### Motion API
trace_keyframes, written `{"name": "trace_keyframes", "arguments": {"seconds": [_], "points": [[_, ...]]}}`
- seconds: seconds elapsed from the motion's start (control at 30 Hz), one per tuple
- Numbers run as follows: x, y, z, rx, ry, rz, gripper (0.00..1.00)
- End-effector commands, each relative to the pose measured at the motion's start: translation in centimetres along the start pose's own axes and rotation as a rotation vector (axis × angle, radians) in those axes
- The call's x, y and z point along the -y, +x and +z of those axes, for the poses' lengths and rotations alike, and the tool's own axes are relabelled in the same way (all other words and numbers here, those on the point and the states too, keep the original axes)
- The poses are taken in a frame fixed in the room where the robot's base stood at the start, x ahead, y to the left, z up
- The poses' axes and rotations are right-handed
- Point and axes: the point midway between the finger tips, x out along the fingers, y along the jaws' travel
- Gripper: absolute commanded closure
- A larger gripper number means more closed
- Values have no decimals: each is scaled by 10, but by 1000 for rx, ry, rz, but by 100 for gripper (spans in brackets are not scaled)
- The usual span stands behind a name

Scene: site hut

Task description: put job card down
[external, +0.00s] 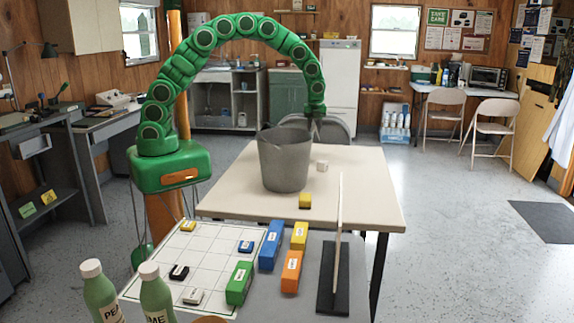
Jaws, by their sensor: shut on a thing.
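My gripper (315,132) is at the far side of the table (365,205), just behind and above the right rim of a grey bucket (285,165). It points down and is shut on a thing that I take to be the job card. The card itself cannot be made out; the gripper is small here and the bucket hides part of that area. My green arm arches over from the left to reach there.
In front are a white grid board (195,260) with small labelled blocks, longer coloured blocks (271,246), a thin upright stick on a black base (333,285), and two green bottles (155,295). The table's right side is clear.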

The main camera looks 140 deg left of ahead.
Motion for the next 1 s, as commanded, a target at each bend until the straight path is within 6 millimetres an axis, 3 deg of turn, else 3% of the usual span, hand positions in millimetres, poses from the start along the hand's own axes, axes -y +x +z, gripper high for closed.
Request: {"name": "trace_keyframes", "arguments": {"seconds": [0.17, 0.37, 0.7, 1.0], "points": [[2, -2, -4, 1, 6, -1, 94], [30, 0, -22, 6, 36, -3, 94], [92, 3, -78, 7, 117, -14, 94], [128, 5, -129, 2, 185, -25, 94]]}}
